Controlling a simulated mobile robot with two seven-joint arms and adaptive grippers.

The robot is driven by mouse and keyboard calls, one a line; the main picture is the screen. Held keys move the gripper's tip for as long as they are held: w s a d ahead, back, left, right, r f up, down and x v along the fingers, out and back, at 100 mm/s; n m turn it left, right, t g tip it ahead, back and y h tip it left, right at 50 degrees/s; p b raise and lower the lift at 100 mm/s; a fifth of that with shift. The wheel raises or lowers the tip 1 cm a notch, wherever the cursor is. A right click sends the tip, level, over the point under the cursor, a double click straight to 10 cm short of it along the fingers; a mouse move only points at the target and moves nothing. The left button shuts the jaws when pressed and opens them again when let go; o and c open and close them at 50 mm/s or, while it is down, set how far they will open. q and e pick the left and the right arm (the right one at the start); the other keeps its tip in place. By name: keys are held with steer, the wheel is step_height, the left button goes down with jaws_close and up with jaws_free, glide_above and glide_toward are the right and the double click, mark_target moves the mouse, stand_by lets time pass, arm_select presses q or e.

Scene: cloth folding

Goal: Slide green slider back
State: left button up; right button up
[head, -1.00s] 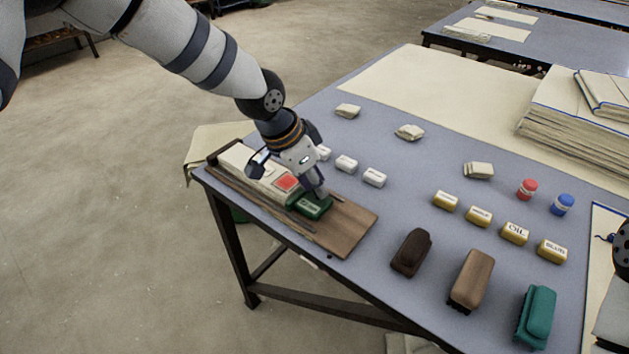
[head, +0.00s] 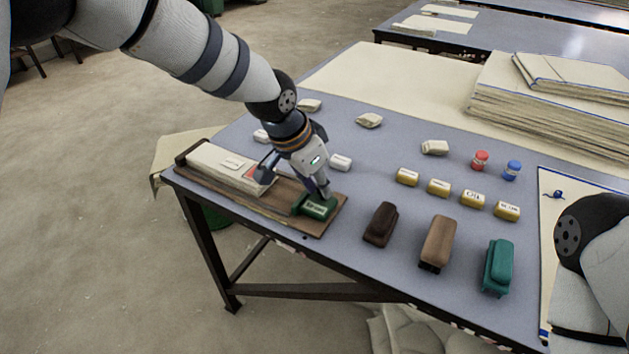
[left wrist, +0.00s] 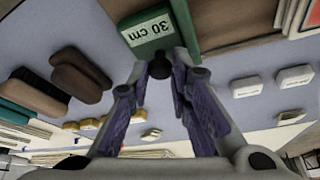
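The green slider (head: 316,206) sits near the right end of the wooden board (head: 332,222). A "30 cm" label shows on it in the left wrist view (left wrist: 150,27). My left gripper (head: 322,190) is down at the slider. In the left wrist view my left gripper's fingers (left wrist: 160,72) flank a dark round knob at the slider's edge and look closed on it. Cream cloth with a red patch (head: 264,175) lies on the board to the left of the slider. My right gripper is out of view; only part of my right arm shows at the right edge.
Dark brown (head: 381,224), tan (head: 438,242) and teal (head: 498,266) brushes stand right of the board. Several yellow labelled blocks (head: 439,187) and white blocks (head: 340,162) lie behind. A cloth stack (head: 545,115) is at the back right. The table's front edge is close to the board.

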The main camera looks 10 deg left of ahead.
arm_select(q)
steer(key=shift+o, duration=0.8)
steer(key=shift+d+f, duration=0.15)
steer(key=shift+d, duration=0.2)
steer(key=v, duration=1.2)
